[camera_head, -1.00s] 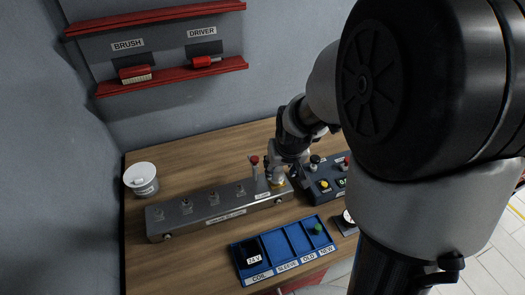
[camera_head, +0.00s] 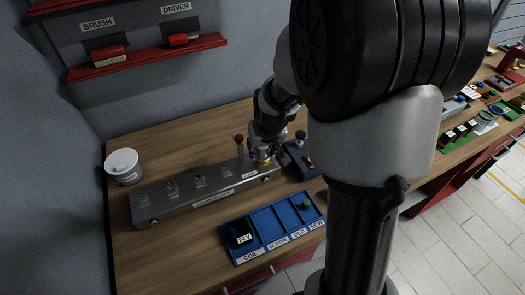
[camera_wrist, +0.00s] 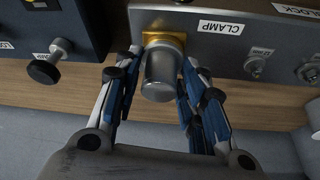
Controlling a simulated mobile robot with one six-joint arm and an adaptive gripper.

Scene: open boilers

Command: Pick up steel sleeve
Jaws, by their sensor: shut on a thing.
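The steel sleeve (camera_wrist: 161,75) is a smooth silver cylinder in the wrist view. It stands on a square brass base (camera_wrist: 164,38) at the end of the metal manifold block, beside the CLAMP label (camera_wrist: 220,27). My gripper (camera_wrist: 160,62) has its two blue-padded fingers on either side of the sleeve and is shut on it. In the head view my gripper (camera_head: 265,153) is over the right end of the manifold (camera_head: 160,206) and mostly hides the sleeve. I cannot tell whether the sleeve is apart from the base.
A blue tray (camera_head: 262,219) with COIL, SLEEVE, OLD and NEW labels lies in front, holding a black 24 V coil (camera_head: 241,236) and a green piece (camera_head: 307,205). A red-knobbed lever (camera_head: 239,140) stands close left of my gripper. A white tub (camera_head: 124,167) stands left.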

